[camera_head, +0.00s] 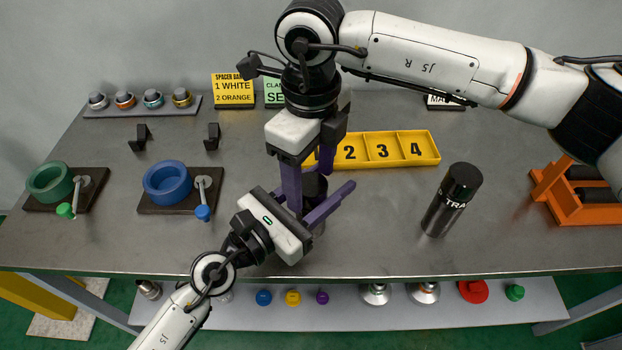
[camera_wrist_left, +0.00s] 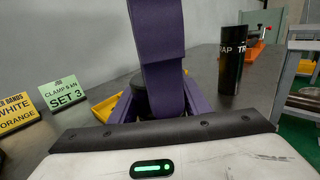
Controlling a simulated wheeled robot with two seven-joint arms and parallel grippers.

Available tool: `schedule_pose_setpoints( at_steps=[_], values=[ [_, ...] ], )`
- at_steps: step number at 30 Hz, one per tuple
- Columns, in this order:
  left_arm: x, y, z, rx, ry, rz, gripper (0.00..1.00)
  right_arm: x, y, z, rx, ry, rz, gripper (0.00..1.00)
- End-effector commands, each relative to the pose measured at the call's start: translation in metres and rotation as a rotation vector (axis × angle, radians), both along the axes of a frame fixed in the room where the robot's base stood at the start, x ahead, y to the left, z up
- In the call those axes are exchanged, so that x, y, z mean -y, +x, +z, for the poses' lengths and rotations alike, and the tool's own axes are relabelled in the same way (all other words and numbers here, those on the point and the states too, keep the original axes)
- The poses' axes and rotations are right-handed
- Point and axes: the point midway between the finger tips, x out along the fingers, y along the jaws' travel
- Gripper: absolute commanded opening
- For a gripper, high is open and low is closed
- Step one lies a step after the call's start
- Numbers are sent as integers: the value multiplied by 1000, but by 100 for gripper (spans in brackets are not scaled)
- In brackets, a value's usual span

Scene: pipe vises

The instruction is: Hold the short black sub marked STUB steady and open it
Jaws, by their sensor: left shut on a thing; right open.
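A short dark cylinder (camera_head: 315,186), which fits the black sub, stands near the table's front middle; its marking is hidden. My left gripper (camera_head: 322,198) is shut on it from the front left, its purple fingers at the cylinder's sides. The cylinder (camera_wrist_left: 134,96) also shows, partly covered, between those fingers in the left wrist view. My right gripper (camera_head: 309,190) comes down from above with its fingers open around the cylinder's top; I cannot tell if they touch it. One right finger (camera_wrist_left: 160,60) hides much of the left wrist view.
A tall black cylinder marked TRA (camera_head: 452,200) stands to the right. A yellow tray (camera_head: 428,157) with numbered compartments lies behind the grippers. A blue vise (camera_head: 167,183) and a green vise (camera_head: 50,183) sit at left. An orange rack (camera_head: 575,205) is far right.

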Motion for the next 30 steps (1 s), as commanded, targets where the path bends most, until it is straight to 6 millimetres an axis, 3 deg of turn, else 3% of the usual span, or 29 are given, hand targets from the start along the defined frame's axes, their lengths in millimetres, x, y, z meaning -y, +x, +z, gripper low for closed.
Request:
schedule_pose_setpoints(
  at_steps=[6, 13, 14, 17, 30],
  values=[
    [1, -1, -1, -3, 0, -2, 0, 0, 0, 29, 1, -1, 0, 61],
    [1, -1, -1, -2, -1, -2, 0, 0, 0, 31, -1, 0, 0, 61],
    [1, -1, -1, -2, -1, -2, 46, 0, 0, 31, -1, 0, 0, 61],
    [1, -1, -1, -2, -1, -1, 63, 0, 0, 31, -1, 0, 0, 61],
    [-9, -9, -2, -1, 1, 0, 65, 0, 0, 29, -1, 0, 0, 61]
  ],
)
